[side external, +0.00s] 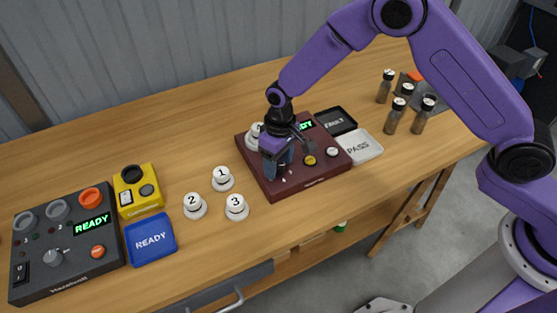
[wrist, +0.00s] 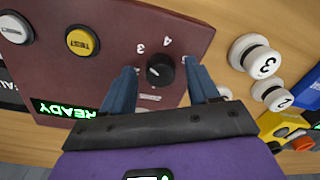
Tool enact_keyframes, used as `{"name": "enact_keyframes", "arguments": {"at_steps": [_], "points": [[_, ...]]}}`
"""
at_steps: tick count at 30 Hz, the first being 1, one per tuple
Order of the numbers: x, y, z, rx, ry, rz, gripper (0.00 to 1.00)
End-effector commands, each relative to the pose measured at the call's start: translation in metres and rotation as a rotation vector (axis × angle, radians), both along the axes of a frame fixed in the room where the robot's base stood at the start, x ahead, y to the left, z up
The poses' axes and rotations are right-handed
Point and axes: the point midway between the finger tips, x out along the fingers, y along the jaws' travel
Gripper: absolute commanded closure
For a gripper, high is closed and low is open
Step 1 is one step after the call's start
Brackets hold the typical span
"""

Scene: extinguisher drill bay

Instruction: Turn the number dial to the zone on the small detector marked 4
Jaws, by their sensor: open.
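The number dial is a small black round knob (wrist: 160,70) on the maroon panel (wrist: 90,70), with printed numbers 3 and 4 beside it in the wrist view. I cannot tell clearly which number its pointer faces. My gripper (wrist: 160,80) is open, with one blue finger on each side of the knob; I cannot tell whether they touch it. In the side view my gripper (side external: 277,168) is low over the front left of the panel (side external: 325,174) and hides the knob. A small white detector (side external: 252,139) sits at the panel's left; its number is partly hidden by my arm.
White detectors marked 1 (side external: 222,179), 2 (side external: 195,206) and 3 (side external: 236,207) stand left of the panel. A dark READY box (side external: 66,250), yellow device (side external: 137,190) and blue READY tile (side external: 150,240) lie farther left. FAULT (side external: 336,121) and PASS (side external: 359,147) tiles lie right.

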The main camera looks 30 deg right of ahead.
Motion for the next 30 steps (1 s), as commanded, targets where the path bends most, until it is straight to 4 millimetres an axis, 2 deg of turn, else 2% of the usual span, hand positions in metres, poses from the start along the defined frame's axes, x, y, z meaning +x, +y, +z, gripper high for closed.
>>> {"name": "enact_keyframes", "arguments": {"at_steps": [4,5,9,10,20,30], "points": [[0.0002,0.0001,0.0002,0.000,-0.001,0.000,0.40],[0.0002,0.0001,0.0003,0.000,-0.001,0.000,0.46],[0.0002,0.0001,0.0004,0.000,-0.001,0.000,0.92],[0.0002,0.0001,0.0004,0.000,-0.001,0.000,0.96],[0.0002,0.0001,0.0007,0.000,0.000,-0.036,0.96],[-0.0002,0.0003,0.0009,0.001,-0.001,-0.253,0.96]]}}
